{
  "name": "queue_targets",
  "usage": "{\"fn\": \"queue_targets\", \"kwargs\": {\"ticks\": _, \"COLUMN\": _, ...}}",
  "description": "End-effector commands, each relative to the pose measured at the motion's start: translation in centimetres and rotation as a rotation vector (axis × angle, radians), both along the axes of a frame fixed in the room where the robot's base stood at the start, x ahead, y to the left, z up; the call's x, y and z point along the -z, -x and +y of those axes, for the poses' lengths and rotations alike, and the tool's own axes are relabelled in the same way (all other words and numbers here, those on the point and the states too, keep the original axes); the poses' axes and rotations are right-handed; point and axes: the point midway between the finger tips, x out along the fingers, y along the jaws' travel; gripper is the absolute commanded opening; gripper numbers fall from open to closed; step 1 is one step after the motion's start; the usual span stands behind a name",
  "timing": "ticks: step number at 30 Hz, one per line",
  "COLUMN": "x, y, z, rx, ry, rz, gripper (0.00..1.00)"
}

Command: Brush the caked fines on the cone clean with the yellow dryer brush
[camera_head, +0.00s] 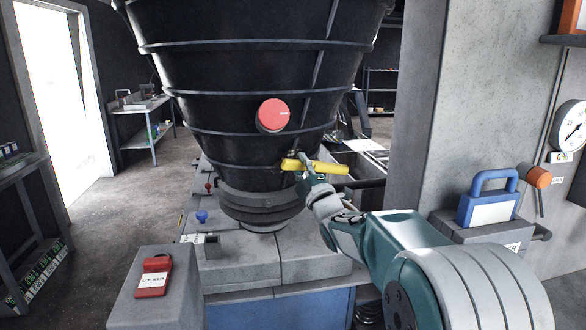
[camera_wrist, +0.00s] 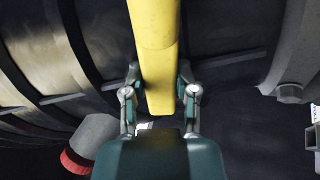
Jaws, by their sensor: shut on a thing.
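The large black cone (camera_head: 240,85) with ribbed bands fills the middle of the head view, and its curved wall also shows in the wrist view (camera_wrist: 60,60). My gripper (camera_head: 306,170) is shut on the yellow dryer brush (camera_head: 328,167). The brush lies roughly level across the lower right part of the cone, close to its wall. In the wrist view the yellow brush (camera_wrist: 156,50) runs up from between the fingers (camera_wrist: 160,100). Its bristles are hidden, and I cannot tell if they touch the cone. Tan patches near the brush tip may be fines, but they are too small to tell.
A red round cap (camera_head: 273,114) sticks out from the cone above the brush. A red "locked" tag (camera_head: 154,277) sits on a grey block at front left. A blue-handled box (camera_head: 488,203) and an orange-headed hammer (camera_head: 538,178) are at the right, by a concrete pillar (camera_head: 480,90).

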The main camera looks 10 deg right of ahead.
Motion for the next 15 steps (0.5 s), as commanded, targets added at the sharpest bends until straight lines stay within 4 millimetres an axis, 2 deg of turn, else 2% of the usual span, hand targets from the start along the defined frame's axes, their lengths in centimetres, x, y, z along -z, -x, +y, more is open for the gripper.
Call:
{"fn": "queue_targets", "kwargs": {"ticks": 5, "x": -0.3, "y": 0.1, "z": 0.2, "rx": 0.004, "ry": -0.005, "rz": -0.005, "gripper": 0.00}}
{"fn": "queue_targets", "kwargs": {"ticks": 15, "x": 0.1, "y": 0.8, "z": 3.0, "rx": 0.000, "ry": -0.004, "rz": -0.004, "gripper": 0.00}}
